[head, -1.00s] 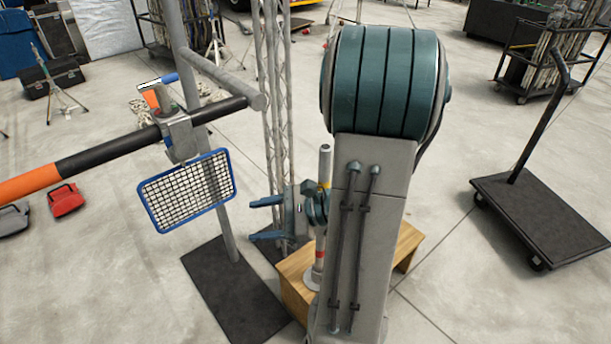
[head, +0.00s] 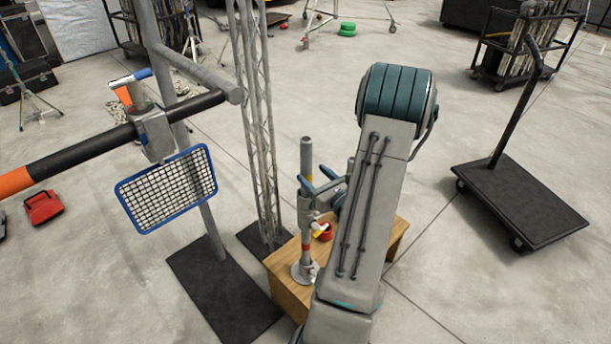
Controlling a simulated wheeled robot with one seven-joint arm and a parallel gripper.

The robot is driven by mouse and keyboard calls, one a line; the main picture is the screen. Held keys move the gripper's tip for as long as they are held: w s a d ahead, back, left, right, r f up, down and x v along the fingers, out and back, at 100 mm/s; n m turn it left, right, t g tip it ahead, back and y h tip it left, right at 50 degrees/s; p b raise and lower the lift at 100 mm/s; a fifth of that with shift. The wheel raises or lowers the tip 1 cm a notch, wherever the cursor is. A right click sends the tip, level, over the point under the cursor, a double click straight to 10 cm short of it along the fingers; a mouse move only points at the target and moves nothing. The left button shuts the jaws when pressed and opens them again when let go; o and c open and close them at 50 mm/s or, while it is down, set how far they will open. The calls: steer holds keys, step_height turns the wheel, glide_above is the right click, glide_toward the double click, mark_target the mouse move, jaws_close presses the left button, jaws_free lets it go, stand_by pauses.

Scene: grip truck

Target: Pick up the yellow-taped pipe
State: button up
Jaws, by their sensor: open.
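A grey upright pipe (head: 306,155) stands in a round base on a wooden box, with a small patch of yellow near the fingers and a red band lower down. I take it as the yellow-taped pipe. My gripper (head: 313,175) is open, its two blue fingers at the height of the pipe's upper part. One finger tip overlaps the pipe in the picture and the other lies just right of it. I cannot tell whether they touch it. A clamp with a red and yellow piece (head: 322,232) sits lower on the pipe. My arm hides part of the box.
The wooden box (head: 285,293) stands on the concrete floor. A lattice truss (head: 258,130) rises behind it. A framed mesh (head: 168,188) hangs from a black and orange bar (head: 90,152) at left. A dark flat cart (head: 520,203) stands at right. Floor between is clear.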

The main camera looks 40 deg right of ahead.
mark_target(302, 165)
steer(key=shift+w+d+p, duration=0.15)
steer(key=shift+w+p, duration=0.4)
steer(key=shift+w, duration=2.5)
steer(key=c, duration=1.2)
